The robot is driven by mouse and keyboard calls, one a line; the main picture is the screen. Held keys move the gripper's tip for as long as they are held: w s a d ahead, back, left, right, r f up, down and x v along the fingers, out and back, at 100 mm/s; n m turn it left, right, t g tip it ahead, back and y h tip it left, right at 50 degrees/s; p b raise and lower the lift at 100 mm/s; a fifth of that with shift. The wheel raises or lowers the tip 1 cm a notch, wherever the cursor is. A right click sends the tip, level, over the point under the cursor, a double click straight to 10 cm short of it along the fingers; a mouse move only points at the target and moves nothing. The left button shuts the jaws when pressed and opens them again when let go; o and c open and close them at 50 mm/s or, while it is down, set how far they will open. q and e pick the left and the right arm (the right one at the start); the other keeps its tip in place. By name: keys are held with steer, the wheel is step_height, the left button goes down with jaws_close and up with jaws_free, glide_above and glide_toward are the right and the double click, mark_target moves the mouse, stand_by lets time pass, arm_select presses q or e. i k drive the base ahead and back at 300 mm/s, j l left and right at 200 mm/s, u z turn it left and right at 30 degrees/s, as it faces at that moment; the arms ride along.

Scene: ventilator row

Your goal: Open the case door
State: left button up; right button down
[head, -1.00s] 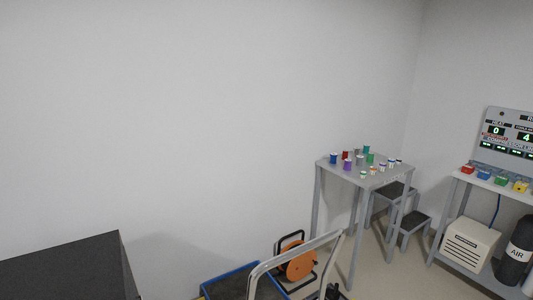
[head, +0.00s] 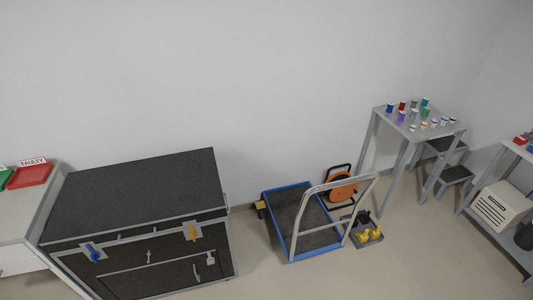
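A black case (head: 140,225) with grey edges stands at the lower left of the head view. Its top is closed. A blue latch (head: 94,252) sits on the left of its front and a yellow latch (head: 192,233) on the right. Below them is a front panel, the door (head: 165,277), which looks shut. A light handle (head: 210,259) shows near its right end. The bottom of the front is cut off by the picture edge. Neither of my grippers is in view.
A flat trolley (head: 305,222) with a blue rim and an orange cable reel (head: 342,187) stand right of the case. A small table (head: 412,121) with coloured cups is beyond. A white table (head: 25,215) with red and green trays adjoins the left. Floor in front is clear.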

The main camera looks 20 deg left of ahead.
mark_target(155, 278)
steer(key=u, duration=1.85)
